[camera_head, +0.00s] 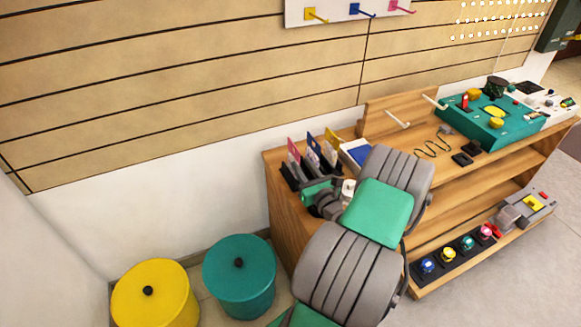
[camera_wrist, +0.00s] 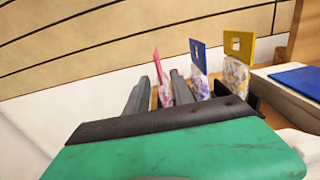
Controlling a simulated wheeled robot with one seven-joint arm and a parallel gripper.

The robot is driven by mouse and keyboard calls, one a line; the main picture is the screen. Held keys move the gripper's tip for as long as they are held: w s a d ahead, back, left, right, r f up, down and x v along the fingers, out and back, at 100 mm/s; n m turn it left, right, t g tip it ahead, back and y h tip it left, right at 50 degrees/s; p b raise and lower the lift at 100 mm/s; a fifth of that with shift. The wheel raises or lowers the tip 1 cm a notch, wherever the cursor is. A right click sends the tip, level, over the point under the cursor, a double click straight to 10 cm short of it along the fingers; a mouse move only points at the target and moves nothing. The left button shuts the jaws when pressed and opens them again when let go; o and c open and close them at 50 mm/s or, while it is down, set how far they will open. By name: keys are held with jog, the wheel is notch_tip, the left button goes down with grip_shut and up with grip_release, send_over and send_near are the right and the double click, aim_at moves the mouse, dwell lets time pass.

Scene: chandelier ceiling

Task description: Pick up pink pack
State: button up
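The pink pack (camera_wrist: 157,66) stands upright in the wrist view, showing between the two dark fingers of my gripper (camera_wrist: 160,77). The fingers are apart, one on each side of it in the picture; I cannot tell whether either touches it. Its lower part is hidden behind the gripper body. In the head view the pink pack (camera_head: 293,151) is leftmost in a row of packs at the left end of the wooden bench, and my gripper is just in front of that row.
A blue-topped pack (camera_wrist: 199,58) and a yellow-topped pack (camera_wrist: 238,47) stand close to the right of it. A white box with a blue top (camera_wrist: 303,80) is farther right. The wall is behind the bench (camera_head: 277,204). Yellow (camera_head: 155,300) and teal (camera_head: 240,285) round bins stand on the floor.

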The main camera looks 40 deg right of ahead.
aim_at(290, 147)
jog(key=b+x, duration=0.1)
jog(key=x, duration=0.9)
grip_shut()
dwell(1.1)
